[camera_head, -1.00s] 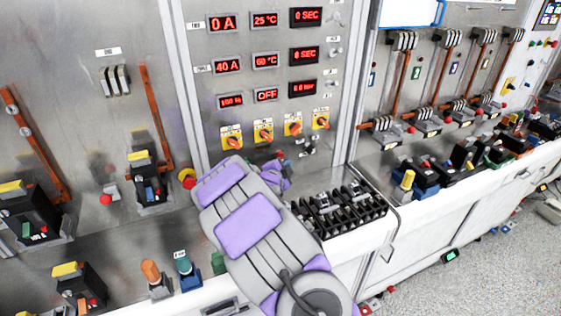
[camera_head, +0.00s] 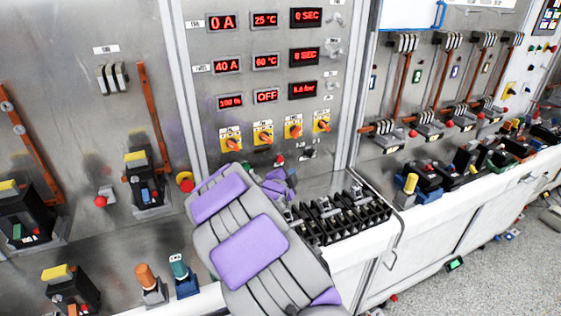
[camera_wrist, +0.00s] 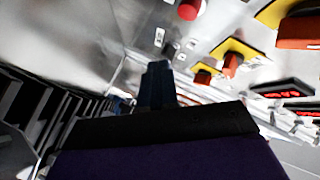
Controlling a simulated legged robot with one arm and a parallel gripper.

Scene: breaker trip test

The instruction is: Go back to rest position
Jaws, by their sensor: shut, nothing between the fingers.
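My grey and purple arm reaches up from the bottom centre of the head view toward the control panel (camera_head: 340,110). My gripper (camera_head: 278,184) is at its far end, partly hidden behind the arm, in front of the panel's lower part and left of a row of black terminals (camera_head: 345,218). In the wrist view the dark fingers (camera_wrist: 157,85) are together, with nothing between them. They point toward the panel, where a red button (camera_wrist: 191,9) and yellow-backed rotary switches (camera_wrist: 236,52) show at the top and right.
Breakers with yellow tops (camera_head: 142,158) stand on the left bench and wall. An orange-topped plug (camera_head: 149,283) and a teal one (camera_head: 182,273) are left of my arm. More breakers line the right bench (camera_head: 450,185). Floor (camera_head: 515,270) shows at lower right.

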